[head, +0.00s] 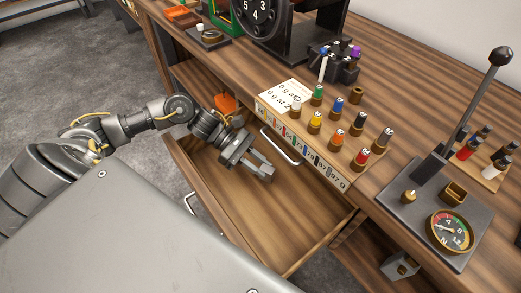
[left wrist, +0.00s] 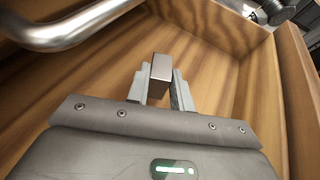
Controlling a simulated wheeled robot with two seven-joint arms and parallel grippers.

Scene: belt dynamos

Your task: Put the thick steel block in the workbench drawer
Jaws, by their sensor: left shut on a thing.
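The workbench drawer (head: 290,228) is pulled open below the bench top, and its wooden floor looks bare where it shows. My left gripper (head: 263,172) is over the open drawer, reaching in from the left. It is shut on the steel block, a small grey block (left wrist: 161,67) that stands between the two fingers in the left wrist view. The drawer's wooden interior (left wrist: 225,75) shows around the fingers there. In the head view the block is hard to tell from the fingertips. My right gripper does not show.
A metal handle (head: 280,146) juts from the bench front close to my left gripper, and it also shows in the left wrist view (left wrist: 75,28). A rack of coloured pegs (head: 334,128) and a lever with a gauge (head: 449,231) stand on the bench. An orange object (head: 226,103) lies behind my arm.

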